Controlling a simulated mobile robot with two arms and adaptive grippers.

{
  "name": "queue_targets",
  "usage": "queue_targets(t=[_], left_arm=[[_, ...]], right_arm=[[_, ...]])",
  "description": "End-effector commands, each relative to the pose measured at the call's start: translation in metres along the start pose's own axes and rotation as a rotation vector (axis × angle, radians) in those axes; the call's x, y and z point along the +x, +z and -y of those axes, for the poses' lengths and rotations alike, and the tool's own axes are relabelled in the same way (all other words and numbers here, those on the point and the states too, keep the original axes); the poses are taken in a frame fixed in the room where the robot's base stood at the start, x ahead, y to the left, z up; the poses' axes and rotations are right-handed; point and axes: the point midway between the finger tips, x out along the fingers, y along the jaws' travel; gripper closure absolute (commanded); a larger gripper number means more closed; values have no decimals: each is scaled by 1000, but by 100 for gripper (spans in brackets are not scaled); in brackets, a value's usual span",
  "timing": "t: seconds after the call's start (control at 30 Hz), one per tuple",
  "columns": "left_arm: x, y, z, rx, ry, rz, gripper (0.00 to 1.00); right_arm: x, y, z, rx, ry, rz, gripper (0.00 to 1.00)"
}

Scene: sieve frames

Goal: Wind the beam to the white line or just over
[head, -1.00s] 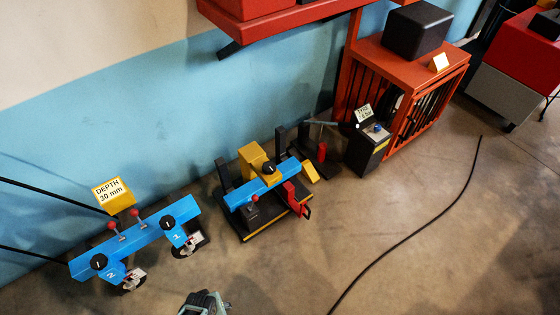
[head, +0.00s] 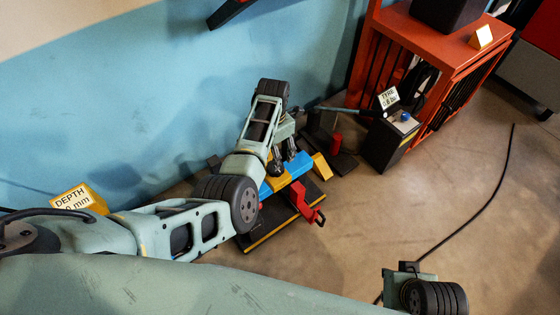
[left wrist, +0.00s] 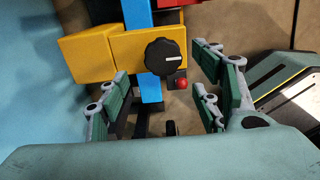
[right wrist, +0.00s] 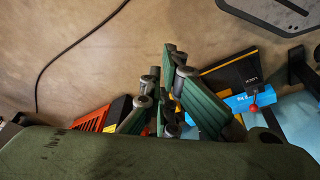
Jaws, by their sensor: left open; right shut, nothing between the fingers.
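The blue beam (head: 288,172) lies low over a black base with a yellow edge (head: 270,232), partly hidden by my left arm. A red crank-like part (head: 308,202) is at its near end. My left gripper (head: 278,165) is above the beam. In the left wrist view, its open fingers (left wrist: 157,98) are either side of a black knob (left wrist: 166,57) with a white mark, beside a yellow block (left wrist: 90,60); I cannot tell whether they touch it. My right gripper (right wrist: 172,100) is shut and empty in the right wrist view. I cannot make out a white line on a scale.
A black box with a blue knob and tyre sign (head: 390,140) stands right of the base, before an orange cage (head: 440,60). A yellow depth sign (head: 80,198) is at the left. A black cable (head: 495,190) crosses the open floor at the right.

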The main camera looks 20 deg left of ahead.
Motion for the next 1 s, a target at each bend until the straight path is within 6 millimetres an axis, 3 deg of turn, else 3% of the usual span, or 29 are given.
queue_targets(t=[0.27, 0.5, 0.97, 1.0], left_arm=[[27, -2, 0, 2, 0, -4, 40], [66, -1, 0, 3, 0, -2, 40], [76, -1, -1, 3, 1, -1, 40], [76, -1, -1, 3, 1, -1, 44]], right_arm=[[-34, -2, -1, 2, 3, -20, 100], [-28, -1, -1, 2, 3, -44, 100], [-25, -8, 0, 0, 2, -75, 100], [-25, -8, 0, 0, 2, -75, 100]])
